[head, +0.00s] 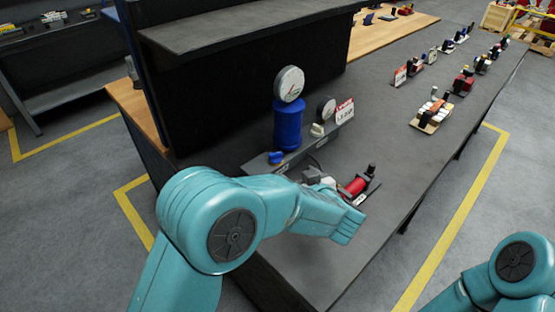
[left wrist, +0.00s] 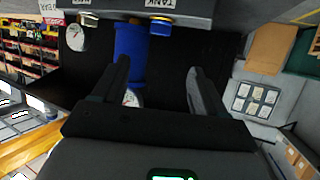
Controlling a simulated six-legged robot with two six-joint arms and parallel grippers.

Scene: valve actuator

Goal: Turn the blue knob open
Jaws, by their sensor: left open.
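The knob lies beyond the gap, apart from the fingers. The blue cylinder (left wrist: 130,45) is partly hidden by the left finger. In the head view my arm largely hides this gripper. My right gripper is out of view.
A smaller gauge (head: 327,108) and a white sign (head: 344,111) stand beside the blue cylinder. Several small devices line the bench farther back. A dark shelf (head: 240,30) rises behind.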

